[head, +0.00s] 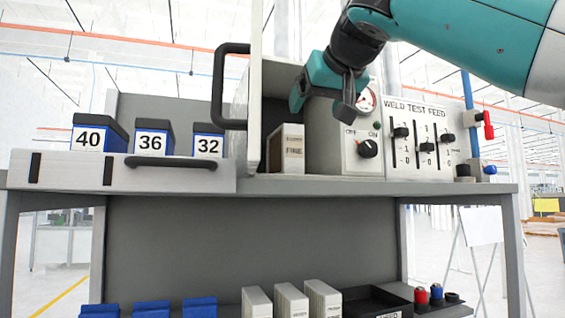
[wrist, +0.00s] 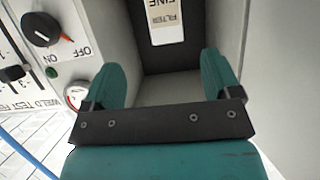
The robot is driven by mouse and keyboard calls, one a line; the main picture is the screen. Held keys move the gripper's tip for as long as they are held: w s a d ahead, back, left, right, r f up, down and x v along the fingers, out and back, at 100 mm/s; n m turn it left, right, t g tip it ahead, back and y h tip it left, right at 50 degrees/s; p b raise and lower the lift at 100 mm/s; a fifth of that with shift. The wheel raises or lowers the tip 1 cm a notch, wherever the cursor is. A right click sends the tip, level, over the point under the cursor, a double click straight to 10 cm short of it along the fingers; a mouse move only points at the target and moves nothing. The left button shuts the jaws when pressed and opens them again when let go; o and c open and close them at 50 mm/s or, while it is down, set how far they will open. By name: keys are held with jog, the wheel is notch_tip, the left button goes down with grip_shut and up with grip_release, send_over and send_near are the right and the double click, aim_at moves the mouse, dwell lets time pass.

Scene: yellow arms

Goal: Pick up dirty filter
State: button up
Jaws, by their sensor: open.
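A filter (head: 287,150) with a dark band and the word FINE on its front stands upright in the open compartment on the bench. My gripper (head: 324,96) is open and empty, above and right of the filter in the head view. In the wrist view its teal fingers (wrist: 160,78) are spread apart, with the label beyond them and no contact visible.
An open door with a black handle (head: 230,88) stands left of the compartment. A control panel (head: 420,140) with a knob and sliders is at right. Boxes marked 40, 36 and 32 (head: 152,140) sit left. Pale filters (head: 290,300) and a black tray (head: 375,300) are below.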

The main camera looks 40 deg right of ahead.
aim_at(294, 140)
jog(key=b+x, duration=0.1)
jog(key=x, duration=0.7)
jog(key=shift+f+b, duration=0.1)
jog(key=shift+b, duration=0.2)
jog(key=x, duration=0.1)
jog(key=p+x, duration=0.1)
jog(key=x, duration=0.1)
jog(key=p+x, duration=0.1)
jog(key=x, duration=0.1)
jog(key=shift+w+a, duration=0.35)
jog(key=shift+w+d+f, duration=0.15)
jog(key=shift+w+f, duration=0.15)
jog(key=shift+w, duration=0.05)
jog(key=shift+c, duration=0.2)
jog(key=c, duration=1.1)
